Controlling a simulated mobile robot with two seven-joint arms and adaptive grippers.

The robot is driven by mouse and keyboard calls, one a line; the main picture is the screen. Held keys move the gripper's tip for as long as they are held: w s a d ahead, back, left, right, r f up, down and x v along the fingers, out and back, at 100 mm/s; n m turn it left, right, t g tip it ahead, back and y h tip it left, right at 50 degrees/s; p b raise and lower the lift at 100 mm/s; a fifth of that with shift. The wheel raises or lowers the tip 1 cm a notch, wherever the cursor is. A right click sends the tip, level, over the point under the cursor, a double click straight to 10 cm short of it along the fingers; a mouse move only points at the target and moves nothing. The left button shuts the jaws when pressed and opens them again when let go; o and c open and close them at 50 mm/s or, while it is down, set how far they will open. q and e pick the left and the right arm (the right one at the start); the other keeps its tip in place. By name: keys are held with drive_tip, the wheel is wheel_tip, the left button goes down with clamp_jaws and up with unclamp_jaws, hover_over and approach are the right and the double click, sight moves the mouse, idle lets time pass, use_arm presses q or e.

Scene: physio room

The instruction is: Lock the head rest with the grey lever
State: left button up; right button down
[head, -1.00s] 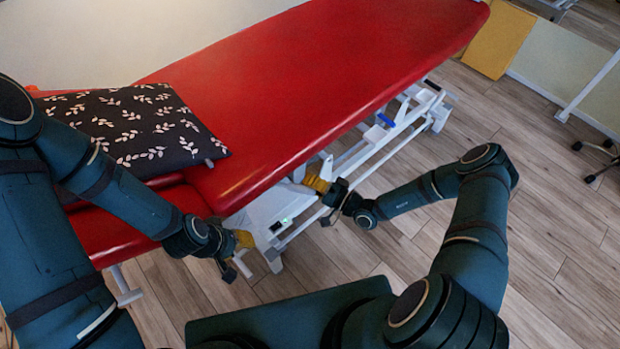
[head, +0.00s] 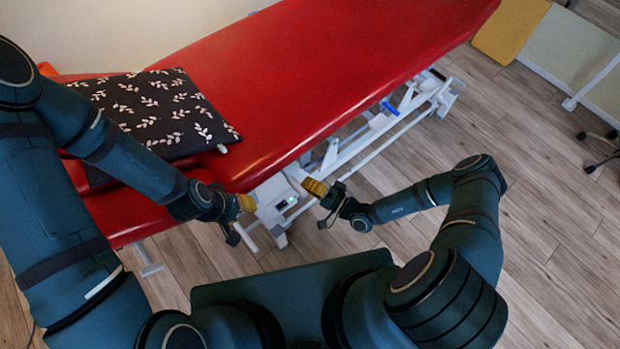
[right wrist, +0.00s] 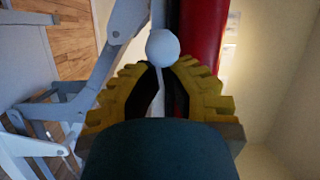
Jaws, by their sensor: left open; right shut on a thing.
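The red head rest (head: 130,213) is the short section at the near left end of the couch, partly under the cushion and my left arm. My left gripper (head: 246,203) is open, beside the head rest's near corner and the white frame. My right gripper (head: 317,187) is just outside the couch's long side, below the red top. In the right wrist view its yellow fingers (right wrist: 158,85) are closed around a thin pale rod with a round grey-white knob (right wrist: 162,47), apparently the grey lever. The lever is too small to make out in the head view.
A dark leaf-patterned cushion (head: 155,112) lies over the head end of the red couch top (head: 320,75). The white couch frame (head: 370,135) runs below it, with a blue part (head: 389,107).

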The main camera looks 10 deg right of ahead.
drive_tip(key=shift+s+a, duration=0.15)
idle(0.3)
drive_tip(key=s+d, duration=0.3)
drive_tip(key=s, duration=0.7)
drive_tip(key=shift+s+d+f, duration=0.15)
drive_tip(key=shift+s+d, duration=0.2)
drive_tip(key=shift+d, duration=0.05)
